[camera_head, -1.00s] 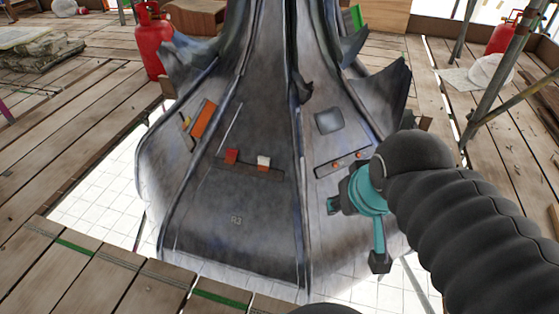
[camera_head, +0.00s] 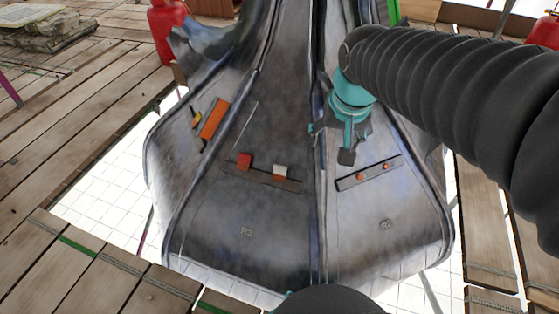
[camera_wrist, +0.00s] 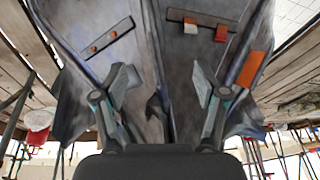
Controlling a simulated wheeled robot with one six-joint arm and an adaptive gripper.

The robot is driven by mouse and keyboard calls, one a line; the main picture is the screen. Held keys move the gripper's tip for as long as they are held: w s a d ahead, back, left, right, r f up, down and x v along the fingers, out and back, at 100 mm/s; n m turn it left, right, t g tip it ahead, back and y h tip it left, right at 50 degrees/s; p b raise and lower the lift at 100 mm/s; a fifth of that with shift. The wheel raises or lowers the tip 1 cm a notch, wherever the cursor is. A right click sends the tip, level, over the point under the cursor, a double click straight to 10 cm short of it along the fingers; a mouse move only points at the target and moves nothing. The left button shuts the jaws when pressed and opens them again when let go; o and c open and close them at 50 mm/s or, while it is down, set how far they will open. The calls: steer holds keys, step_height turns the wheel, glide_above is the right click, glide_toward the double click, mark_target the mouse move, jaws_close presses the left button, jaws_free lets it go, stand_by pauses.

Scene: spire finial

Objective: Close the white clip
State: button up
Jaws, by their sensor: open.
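The white clip (camera_head: 280,171) is a small block on a dark strip on the panel marked R3, right of a red clip (camera_head: 244,160). I cannot tell its hinge position at this size. In the wrist view the white clip (camera_wrist: 190,26) is near the top, above and right of the middle, beside the red clip (camera_wrist: 221,33). My gripper (camera_head: 331,143) is teal with dark fingers, up and right of the white clip, apart from it. In the wrist view my gripper (camera_wrist: 162,86) has its fingers wide apart with nothing held between them.
A dark strip (camera_head: 369,173) with orange knobs is on the right panel. An orange block (camera_head: 213,119) is on the left panel. A dark hook-like piece (camera_wrist: 156,108) shows between my fingers. Wooden decking surrounds the spire, with a red gas cylinder (camera_head: 166,32) behind.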

steer(key=w+a+f+m+g+b, duration=0.1)
steer(key=w+a+f, duration=0.1)
steer(key=w+f, duration=0.3)
steer(key=w+a+f+m+g, duration=0.1)
steer(key=w+a+f, duration=0.2)
steer(key=w, duration=0.5)
steer(key=g+b, duration=0.1)
steer(key=g, duration=0.1)
glide_toward(280, 167)
steer(key=shift+m, duration=0.4)
step_height(280, 167, down, 11)
steer(key=shift+s+a+f+b, duration=0.1)
steer(key=shift+s+f+b, duration=0.1)
steer(key=shift+b, duration=0.4)
